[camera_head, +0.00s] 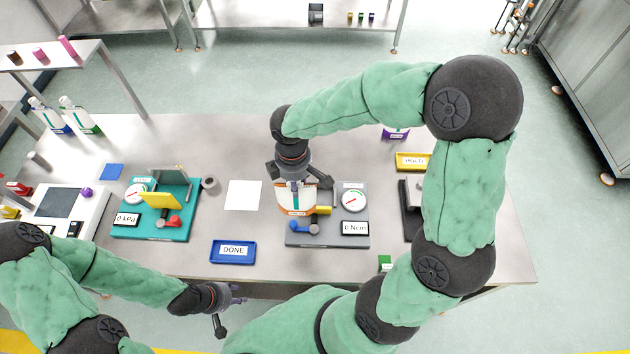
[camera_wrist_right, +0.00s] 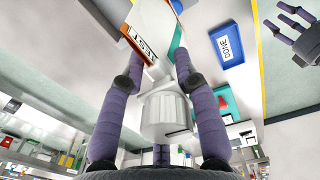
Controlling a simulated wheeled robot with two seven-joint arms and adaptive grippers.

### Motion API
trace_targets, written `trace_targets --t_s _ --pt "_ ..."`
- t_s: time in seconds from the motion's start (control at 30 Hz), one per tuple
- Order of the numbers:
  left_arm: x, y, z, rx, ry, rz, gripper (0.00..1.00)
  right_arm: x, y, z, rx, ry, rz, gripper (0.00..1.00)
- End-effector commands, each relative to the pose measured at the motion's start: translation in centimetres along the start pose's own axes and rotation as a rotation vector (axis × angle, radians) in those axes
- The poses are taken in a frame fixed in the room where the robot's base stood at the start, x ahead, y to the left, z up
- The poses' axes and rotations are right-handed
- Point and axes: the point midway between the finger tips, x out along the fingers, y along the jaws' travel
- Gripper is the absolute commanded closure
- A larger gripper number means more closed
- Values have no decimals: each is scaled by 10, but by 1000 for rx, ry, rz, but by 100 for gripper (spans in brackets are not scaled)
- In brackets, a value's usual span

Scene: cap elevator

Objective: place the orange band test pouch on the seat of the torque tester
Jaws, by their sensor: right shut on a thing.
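The orange band test pouch (camera_head: 297,196) is white with orange bands and hangs upright below my right gripper (camera_head: 293,180). The right gripper is shut on its top; in the right wrist view the pouch (camera_wrist_right: 152,28) shows between the fingertips (camera_wrist_right: 156,45). My left gripper (camera_head: 227,305) is open and empty at the front table edge.
A teal tester (camera_head: 150,232) with a "0 kPa" display stands to the left. A blue DONE tray (camera_head: 233,252) lies in front, a white sheet (camera_head: 243,195) between the testers. A yellow tray (camera_head: 412,162) and a dark device (camera_head: 408,212) stand right, partly behind my arm.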

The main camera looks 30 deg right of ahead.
Motion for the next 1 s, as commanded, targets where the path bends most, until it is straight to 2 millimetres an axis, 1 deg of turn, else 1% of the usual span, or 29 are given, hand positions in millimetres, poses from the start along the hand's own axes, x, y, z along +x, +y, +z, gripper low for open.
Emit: trace_targets --t_s 0.03,0.27,0.4,0.5,0.6,0.83,1.0 --pt "1 0 0 0 0 0 60 6 11 6 7 0 -1 100" --pt "2 -1 0 0 0 0 60 28 54 28 5 0 0 100" --pt "6 -2 0 0 0 0 60 54 71 36 2 -1 -2 100" --pt "7 -2 0 0 0 0 60 67 81 41 2 -1 0 100" --pt "8 -3 0 0 0 0 60 74 87 43 1 0 1 100" --pt "9 -3 0 0 0 0 60 85 95 47 0 0 1 100" --pt "13 -5 -1 0 0 0 60 110 96 48 0 -1 -1 100"
